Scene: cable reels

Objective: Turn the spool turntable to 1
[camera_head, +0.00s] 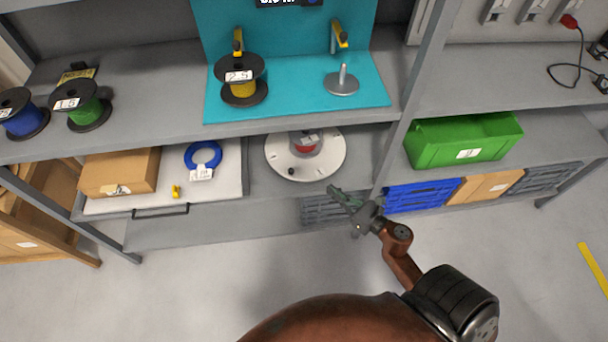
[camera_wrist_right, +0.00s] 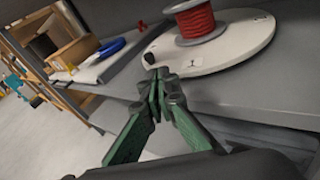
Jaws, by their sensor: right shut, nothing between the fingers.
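The spool turntable (camera_head: 327,165) is a white round plate on the lower shelf in the head view. A red cable spool (camera_head: 304,143) stands on it, partly under the upper shelf. A small dark knob (camera_head: 291,171) sits near its front-left edge. In the right wrist view the turntable (camera_wrist_right: 240,45) carries the red spool (camera_wrist_right: 196,22), with the dark knob (camera_wrist_right: 149,58) right behind the fingertips. My right gripper (camera_head: 334,190) is shut and empty, in front of the turntable's front-right edge; its green fingers (camera_wrist_right: 157,85) meet at the tips. I cannot tell whether they touch the plate. My left gripper is out of view.
Left of the turntable, a tray (camera_head: 226,184) holds a cardboard box (camera_head: 119,172) and a blue cable ring (camera_head: 203,155). A grey post (camera_head: 403,110) and a green bin (camera_head: 462,139) stand to the right. The floor in front is clear.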

